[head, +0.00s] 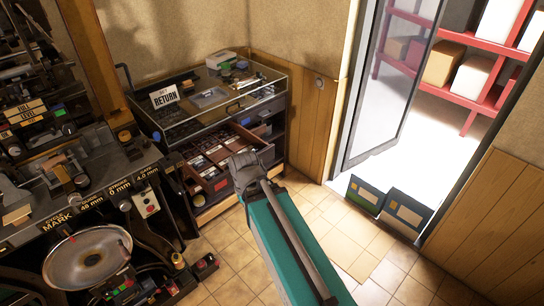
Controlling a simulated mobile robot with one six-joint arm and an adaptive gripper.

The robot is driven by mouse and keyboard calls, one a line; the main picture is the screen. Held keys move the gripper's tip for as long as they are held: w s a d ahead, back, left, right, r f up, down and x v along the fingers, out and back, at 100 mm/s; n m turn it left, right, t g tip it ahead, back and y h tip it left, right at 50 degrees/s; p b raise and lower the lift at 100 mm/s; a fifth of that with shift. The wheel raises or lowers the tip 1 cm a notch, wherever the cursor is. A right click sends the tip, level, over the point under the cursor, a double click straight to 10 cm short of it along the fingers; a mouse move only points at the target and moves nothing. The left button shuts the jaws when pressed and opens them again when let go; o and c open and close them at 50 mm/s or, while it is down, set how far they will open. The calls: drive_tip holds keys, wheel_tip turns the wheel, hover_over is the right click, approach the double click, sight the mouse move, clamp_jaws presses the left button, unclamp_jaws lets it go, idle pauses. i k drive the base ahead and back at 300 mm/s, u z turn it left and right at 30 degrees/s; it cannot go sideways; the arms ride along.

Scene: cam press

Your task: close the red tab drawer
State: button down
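A dark cabinet (162,122) with a glass top stands against the back wall. Below the glass, a shallow drawer (196,187) is pulled out toward the room, and its compartments of small parts show. A small reddish patch lies near its front right, but I cannot tell whether it is the red tab. My gripper (247,163) is at the end of my teal arm, over the drawer's right front in the picture. It hides part of the drawer. Its fingers are seen from behind, so neither their opening nor any contact shows.
A cluttered press bench (75,205) with a round metal disc (88,257) fills the left. A RETURN sign (164,96) stands on the cabinet. Two dark boxes (405,212) stand by the open door (385,90). The tiled floor on the right is mostly clear.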

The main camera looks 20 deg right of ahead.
sight(216, 145)
drive_tip(key=u, duration=0.1)
drive_tip(key=i, duration=1)
drive_tip(key=z, duration=0.05)
